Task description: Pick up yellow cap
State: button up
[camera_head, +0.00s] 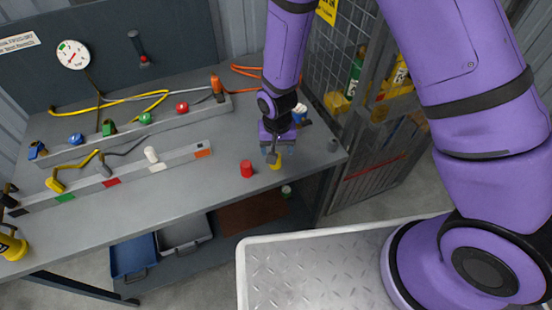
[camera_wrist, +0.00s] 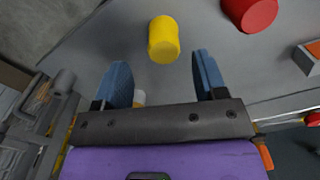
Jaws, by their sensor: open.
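The yellow cap (camera_wrist: 163,40) stands on the grey bench in the wrist view, just beyond my fingertips and roughly between their lines. In the head view the yellow cap (camera_head: 276,163) shows partly behind my gripper (camera_head: 272,155), close to the bench's front right edge. My gripper also shows in the wrist view (camera_wrist: 160,75), with two blue fingers spread apart and nothing held between them. The height of the fingertips over the bench is hard to tell.
A red cap (camera_head: 247,169) stands left of the yellow one; it also shows in the wrist view (camera_wrist: 250,12). A white and blue item (camera_head: 299,113) is behind my gripper. A rail with a white cap (camera_head: 151,155) lies left. The bench edge is near.

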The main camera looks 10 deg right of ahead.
jog(key=shift+a+f, duration=0.15)
jog(key=shift+f, duration=1.3)
jog(key=shift+a+f, duration=0.1)
jog(key=shift+f, duration=1.35)
jog(key=c, duration=1)
